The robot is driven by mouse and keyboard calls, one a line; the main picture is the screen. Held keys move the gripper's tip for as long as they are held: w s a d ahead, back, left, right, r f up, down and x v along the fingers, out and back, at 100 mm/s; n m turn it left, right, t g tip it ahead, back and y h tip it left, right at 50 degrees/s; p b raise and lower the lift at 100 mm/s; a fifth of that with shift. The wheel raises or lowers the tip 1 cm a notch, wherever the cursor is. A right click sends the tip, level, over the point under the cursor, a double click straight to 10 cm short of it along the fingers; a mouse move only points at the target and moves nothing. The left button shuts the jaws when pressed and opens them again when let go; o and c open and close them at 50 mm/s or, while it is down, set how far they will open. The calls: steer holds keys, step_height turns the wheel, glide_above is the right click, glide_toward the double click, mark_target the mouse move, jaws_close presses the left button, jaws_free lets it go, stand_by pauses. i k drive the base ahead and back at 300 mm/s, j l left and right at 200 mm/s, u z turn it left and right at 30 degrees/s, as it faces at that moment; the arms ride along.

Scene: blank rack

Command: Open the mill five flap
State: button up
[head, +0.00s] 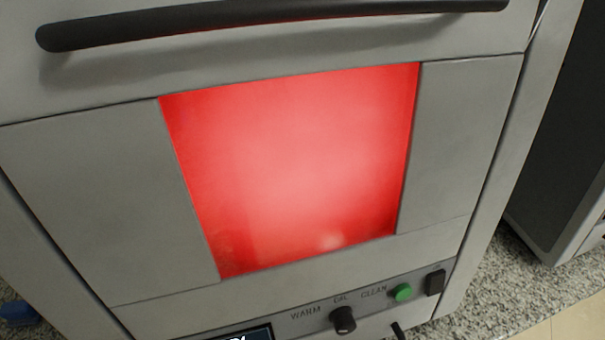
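A grey machine front (95,190) fills most of the head view. A glowing red window (300,170) sits in its middle. A long black bar handle (270,14) runs across the panel above the window, near the top edge of the view. The panel with the window lies flush with the frame around it, and no open gap shows. No label naming mill five is readable. My gripper is not in view.
Below the window is a control strip with a black knob (342,320), a green button (402,292) and a black switch (435,282). A dark-fronted unit (562,140) stands at the right. Speckled counter (485,270) shows between them. A blue object (18,313) lies at lower left.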

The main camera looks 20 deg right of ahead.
mark_target(188, 213)
steer(key=k+j+u, duration=0.55)
steer(key=j, duration=0.35)
